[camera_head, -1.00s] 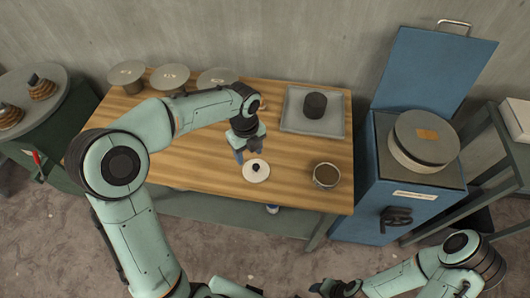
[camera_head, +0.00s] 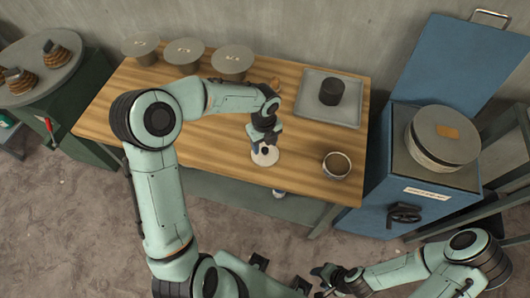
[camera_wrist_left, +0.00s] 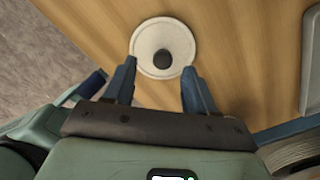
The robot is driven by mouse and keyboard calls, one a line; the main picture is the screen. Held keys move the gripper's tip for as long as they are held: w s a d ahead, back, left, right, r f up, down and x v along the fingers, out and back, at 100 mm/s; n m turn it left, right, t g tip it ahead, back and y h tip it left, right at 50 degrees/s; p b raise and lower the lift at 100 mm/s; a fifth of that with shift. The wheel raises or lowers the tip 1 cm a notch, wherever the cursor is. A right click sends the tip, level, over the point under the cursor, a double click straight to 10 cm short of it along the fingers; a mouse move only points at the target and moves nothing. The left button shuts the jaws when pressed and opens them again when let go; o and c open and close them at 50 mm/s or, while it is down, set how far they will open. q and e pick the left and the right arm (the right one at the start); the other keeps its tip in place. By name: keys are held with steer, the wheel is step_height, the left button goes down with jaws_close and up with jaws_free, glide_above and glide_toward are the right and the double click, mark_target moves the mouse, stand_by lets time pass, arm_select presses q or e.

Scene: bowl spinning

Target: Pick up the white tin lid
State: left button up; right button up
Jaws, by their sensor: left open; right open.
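The white tin lid (camera_head: 265,157) lies flat on the wooden table, a round white disc with a dark knob in its middle. In the left wrist view the lid (camera_wrist_left: 148,62) shows almost whole, with its knob (camera_wrist_left: 162,59) ahead of and between the fingers. My left gripper (camera_head: 262,146) is open and empty, just above the lid; its two blue fingers (camera_wrist_left: 157,80) show on either side in the wrist view, their tips over the lid's near edge. My right gripper (camera_head: 325,277) is open, low at the front, away from the table.
A bowl with brown contents (camera_head: 337,165) stands right of the lid. A grey tray (camera_head: 345,110) with a dark cylinder (camera_head: 333,92) lies behind it. Several round grey discs on stands (camera_head: 184,52) line the table's back left. A blue cabinet (camera_head: 385,195) stands at the right.

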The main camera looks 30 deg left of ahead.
mark_target(265, 149)
arm_select(q)
step_height(265, 149, down, 3)
steer(key=shift+w+f, duration=0.15)
jaws_close()
